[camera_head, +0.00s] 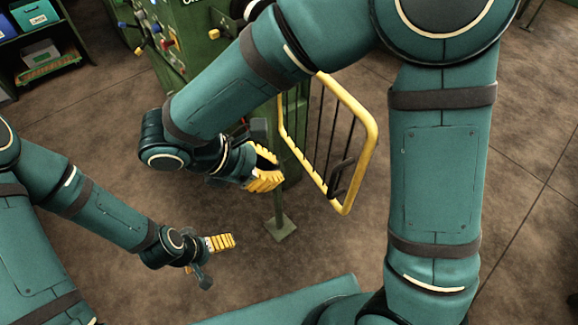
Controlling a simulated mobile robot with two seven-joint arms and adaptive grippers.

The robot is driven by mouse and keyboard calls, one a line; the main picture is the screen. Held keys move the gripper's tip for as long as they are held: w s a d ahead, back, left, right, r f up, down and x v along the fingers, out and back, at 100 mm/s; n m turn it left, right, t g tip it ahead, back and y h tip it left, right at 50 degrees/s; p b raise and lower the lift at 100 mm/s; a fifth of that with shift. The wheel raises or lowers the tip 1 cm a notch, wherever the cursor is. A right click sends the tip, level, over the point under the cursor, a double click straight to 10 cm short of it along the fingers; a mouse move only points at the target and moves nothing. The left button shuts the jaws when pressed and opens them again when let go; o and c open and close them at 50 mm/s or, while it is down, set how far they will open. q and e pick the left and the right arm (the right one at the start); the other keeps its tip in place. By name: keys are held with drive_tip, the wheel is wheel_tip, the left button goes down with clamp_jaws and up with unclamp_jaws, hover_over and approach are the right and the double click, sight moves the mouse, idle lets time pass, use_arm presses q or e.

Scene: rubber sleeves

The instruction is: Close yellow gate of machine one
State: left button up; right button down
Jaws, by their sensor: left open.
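The yellow gate (362,171) is a rounded yellow tube frame with dark vertical bars and a dark handle near its lower right corner. It stands swung out from the green machine (190,22), angled toward the right. My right arm crosses in front of the machine and hides the gate's upper left part. My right gripper (264,180) is left of the gate, apart from the handle; its yellow pad shows, but its opening is unclear. My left gripper (220,262) is open and empty, lower left, over the floor.
A green post with a square foot (280,228) stands on the floor left of the gate. A dark shelf (45,75) with boxes is at the upper left. The brown floor right of the gate looks clear.

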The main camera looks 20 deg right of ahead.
drive_tip(key=d+f+b, duration=0.1)
drive_tip(key=d+f, duration=0.5)
drive_tip(key=d, duration=0.4)
idle(0.3)
